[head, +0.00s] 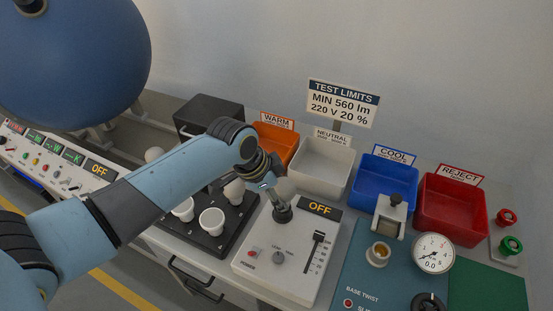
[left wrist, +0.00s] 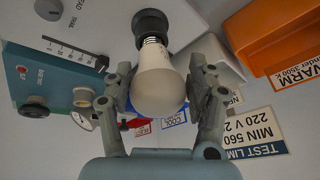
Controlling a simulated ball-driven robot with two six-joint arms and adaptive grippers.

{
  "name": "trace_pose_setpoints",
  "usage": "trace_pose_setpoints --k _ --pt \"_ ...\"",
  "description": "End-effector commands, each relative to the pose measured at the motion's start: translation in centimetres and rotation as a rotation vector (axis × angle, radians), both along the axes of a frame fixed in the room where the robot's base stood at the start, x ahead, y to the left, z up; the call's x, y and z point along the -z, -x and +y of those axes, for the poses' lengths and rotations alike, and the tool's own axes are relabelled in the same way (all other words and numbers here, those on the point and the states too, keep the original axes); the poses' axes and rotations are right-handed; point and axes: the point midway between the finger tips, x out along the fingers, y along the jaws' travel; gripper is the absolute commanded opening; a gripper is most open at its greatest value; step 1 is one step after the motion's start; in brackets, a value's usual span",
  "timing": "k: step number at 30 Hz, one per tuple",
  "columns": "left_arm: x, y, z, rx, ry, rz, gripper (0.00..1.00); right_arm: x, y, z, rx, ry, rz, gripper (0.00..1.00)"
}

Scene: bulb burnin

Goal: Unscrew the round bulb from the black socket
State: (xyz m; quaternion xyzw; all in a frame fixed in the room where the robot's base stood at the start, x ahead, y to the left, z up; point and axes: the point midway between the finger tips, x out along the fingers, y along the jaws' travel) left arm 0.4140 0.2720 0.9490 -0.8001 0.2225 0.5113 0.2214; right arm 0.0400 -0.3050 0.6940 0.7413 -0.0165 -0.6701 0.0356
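The round bulb (left wrist: 158,82) is white, with its metal screw base partly showing at the mouth of the black socket (left wrist: 150,24). In the head view the socket (head: 282,214) stands on a white test box (head: 262,250), and the bulb (head: 286,187) is a pale shape above it, partly hidden by my gripper. My left gripper (left wrist: 160,76) has one finger on each side of the bulb. The left gripper also shows in the head view (head: 270,190). My right gripper is not in view.
The test box has an OFF display (head: 320,208) and a slider (head: 317,245). Behind stand orange (head: 274,145), white (head: 321,167), blue (head: 383,183) and red (head: 450,210) bins. A black tray (head: 205,238) with white cups is at left. A gauge (head: 433,253) stands at right.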

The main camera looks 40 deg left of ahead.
Motion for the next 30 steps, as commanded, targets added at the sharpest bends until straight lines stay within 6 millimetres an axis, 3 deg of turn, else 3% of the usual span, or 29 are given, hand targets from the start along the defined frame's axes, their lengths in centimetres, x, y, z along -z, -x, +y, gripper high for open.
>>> trace_pose_setpoints --k 1,6,11,30 --pt "-0.1 -0.2 0.2 -0.001 -0.005 -0.005 0.41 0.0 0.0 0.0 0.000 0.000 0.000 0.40" --pt "-0.2 -0.3 0.3 -0.001 -0.007 -0.008 0.21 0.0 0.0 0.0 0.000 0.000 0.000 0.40" --pt "-0.2 -0.4 0.1 -0.102 -0.008 -0.010 0.21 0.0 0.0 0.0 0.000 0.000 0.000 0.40" --pt "-0.5 -1.3 -1.3 -1.203 0.000 -0.017 0.22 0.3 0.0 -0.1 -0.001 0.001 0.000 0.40"
